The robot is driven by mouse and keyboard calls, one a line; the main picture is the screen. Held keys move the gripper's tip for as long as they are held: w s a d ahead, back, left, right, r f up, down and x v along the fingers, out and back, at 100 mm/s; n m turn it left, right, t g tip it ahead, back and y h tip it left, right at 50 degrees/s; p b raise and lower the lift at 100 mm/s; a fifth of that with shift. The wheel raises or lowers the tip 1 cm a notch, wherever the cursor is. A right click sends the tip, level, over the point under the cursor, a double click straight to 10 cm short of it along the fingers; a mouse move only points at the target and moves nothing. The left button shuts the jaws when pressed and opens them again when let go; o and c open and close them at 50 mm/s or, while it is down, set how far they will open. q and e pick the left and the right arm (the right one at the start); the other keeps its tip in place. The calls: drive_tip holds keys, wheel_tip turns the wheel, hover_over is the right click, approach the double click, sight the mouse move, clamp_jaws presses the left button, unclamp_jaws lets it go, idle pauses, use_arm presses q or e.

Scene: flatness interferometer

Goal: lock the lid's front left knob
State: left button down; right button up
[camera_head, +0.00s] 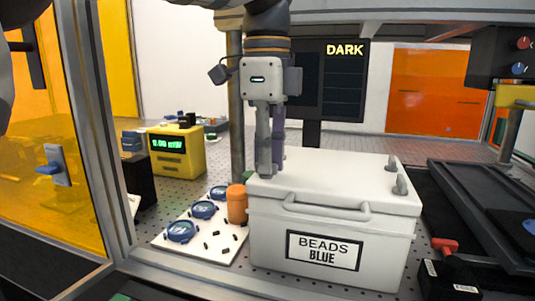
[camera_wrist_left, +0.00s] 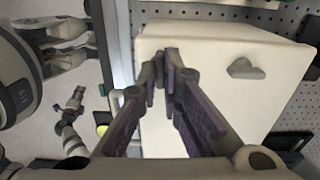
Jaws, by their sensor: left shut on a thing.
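The white box labelled BEADS BLUE (camera_head: 295,258) stands on the perforated table with its pale lid (camera_head: 335,175) on. My left gripper (camera_head: 268,172) points down at the lid's left end near the front. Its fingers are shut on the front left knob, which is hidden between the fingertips. In the left wrist view the fingertips (camera_wrist_left: 163,60) meet low over the lid (camera_wrist_left: 210,40). Another grey knob (camera_wrist_left: 245,68) shows there beside them, apart from the fingers. Two knobs, one at the front right (camera_head: 400,187) and one behind it (camera_head: 393,163), stand on the lid. My right gripper is not in view.
An orange cylinder (camera_head: 237,204) stands close to the box's left side, beside a white board (camera_head: 205,238) with blue round parts (camera_head: 181,231). A yellow meter (camera_head: 178,151) is farther back. A dark tray (camera_head: 490,215) lies to the right. A post (camera_head: 236,110) rises behind my left gripper.

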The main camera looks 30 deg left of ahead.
use_arm(q)
drive_tip(key=c, duration=1.8)
unclamp_jaws()
drive_tip(key=shift+a, duration=0.1)
drive_tip(key=shift+o, duration=0.2)
drive_tip(key=shift+r, duration=0.1)
wheel_tip(320, 180, up, 7)
drive_tip(key=shift+r, duration=0.2)
